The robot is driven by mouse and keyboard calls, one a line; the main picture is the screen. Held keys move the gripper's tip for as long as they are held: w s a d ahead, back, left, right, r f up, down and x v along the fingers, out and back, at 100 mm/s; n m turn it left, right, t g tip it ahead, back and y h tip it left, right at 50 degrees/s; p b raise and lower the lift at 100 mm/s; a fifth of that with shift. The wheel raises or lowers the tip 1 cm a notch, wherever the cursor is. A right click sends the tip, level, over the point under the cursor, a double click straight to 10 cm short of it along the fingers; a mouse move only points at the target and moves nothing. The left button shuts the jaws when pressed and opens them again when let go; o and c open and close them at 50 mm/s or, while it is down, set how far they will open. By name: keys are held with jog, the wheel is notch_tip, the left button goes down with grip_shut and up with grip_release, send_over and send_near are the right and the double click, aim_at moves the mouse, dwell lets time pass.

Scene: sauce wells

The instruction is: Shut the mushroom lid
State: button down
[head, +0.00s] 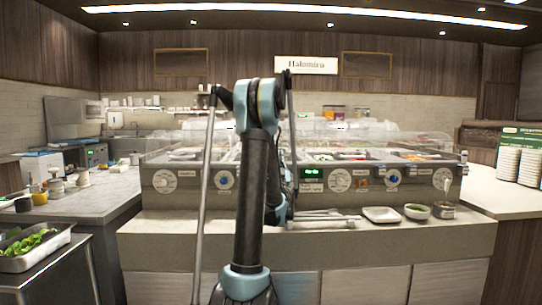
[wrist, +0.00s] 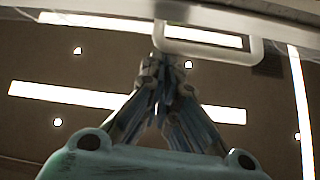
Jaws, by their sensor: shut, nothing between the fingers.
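The serving counter (head: 160,200) carries clear lids over the food wells, a left lid (head: 190,138) and a right lid (head: 405,140). I cannot read which one is the mushroom lid. My arm covers the middle of the counter in the head view, and my gripper cannot be made out there. In the wrist view my gripper (wrist: 158,68) points up toward the ceiling, its fingers together and empty. A pale looped handle (wrist: 215,55) hangs from a light edge (wrist: 275,13) at the top of that view. The fingertips appear close to the handle's left end; contact is unclear.
A white dish (head: 381,215), a bowl of green food (head: 417,211) and a small metal pot (head: 444,210) stand on the front ledge, right of my arm. Stacked plates (head: 508,163) stand far right. A metal tray of greens (head: 35,255) is at left.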

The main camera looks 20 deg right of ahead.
jog(key=shift+f, duration=0.6)
jog(key=shift+r, duration=0.2)
